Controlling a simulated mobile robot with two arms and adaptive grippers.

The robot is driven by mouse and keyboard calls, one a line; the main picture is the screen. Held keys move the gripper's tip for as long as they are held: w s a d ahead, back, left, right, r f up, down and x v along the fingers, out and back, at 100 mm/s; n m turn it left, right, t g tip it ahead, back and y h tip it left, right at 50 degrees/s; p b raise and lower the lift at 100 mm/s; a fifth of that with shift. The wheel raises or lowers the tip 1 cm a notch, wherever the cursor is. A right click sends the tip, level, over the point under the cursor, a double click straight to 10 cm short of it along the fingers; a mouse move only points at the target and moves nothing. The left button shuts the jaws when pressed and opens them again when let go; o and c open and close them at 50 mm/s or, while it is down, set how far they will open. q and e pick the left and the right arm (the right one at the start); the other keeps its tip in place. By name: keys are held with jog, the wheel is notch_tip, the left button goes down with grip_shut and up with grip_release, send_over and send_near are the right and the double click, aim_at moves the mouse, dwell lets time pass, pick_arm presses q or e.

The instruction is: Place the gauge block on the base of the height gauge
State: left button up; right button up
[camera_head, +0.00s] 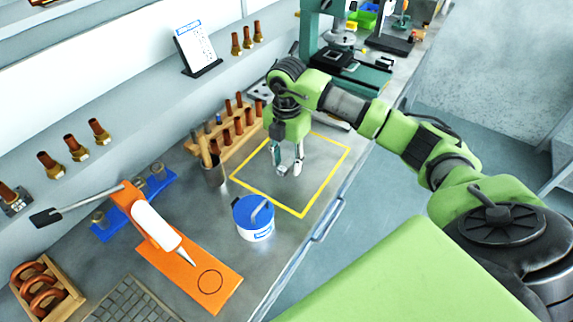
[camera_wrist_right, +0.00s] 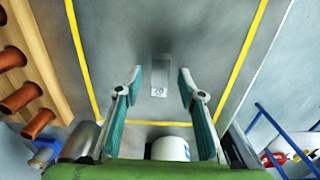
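The gauge block (camera_wrist_right: 160,77) is a small grey metal block marked "20". In the right wrist view it lies inside the yellow outline on the bench. My right gripper (camera_wrist_right: 159,76) is open, with one teal-padded finger on each side of the block and gaps on both sides. In the head view my right gripper (camera_head: 289,169) points down over the yellow-outlined area; I cannot make out the block there. An orange stand (camera_head: 222,268) has a base with a black ring and a white pointed body; I cannot tell whether it is the height gauge. My left gripper is out of view.
A blue-lidded white tub (camera_head: 254,219) stands in front of the yellow outline (camera_head: 326,189). A metal cup (camera_head: 213,172) and a wooden rack (camera_head: 227,148) of copper-coloured pieces stand left of it. A green machine (camera_head: 312,30) is behind. The outlined area is otherwise mostly clear.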

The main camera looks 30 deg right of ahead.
grip_shut()
jog(key=shift+r, duration=0.1)
jog(key=shift+r, duration=0.15)
notch_tip(320, 180, up, 2)
jog(key=shift+w+r+b, duration=0.1)
jog(key=shift+b, duration=0.8)
jog(key=s+d+r+b, duration=0.2)
jog(key=s+r, duration=0.8)
jog(key=s, duration=0.4)
jog(key=shift+r+b, duration=0.2)
jog(key=shift+b, duration=0.15)
jog(key=shift+s+f, duration=0.1)
jog(key=shift+s, duration=0.05)
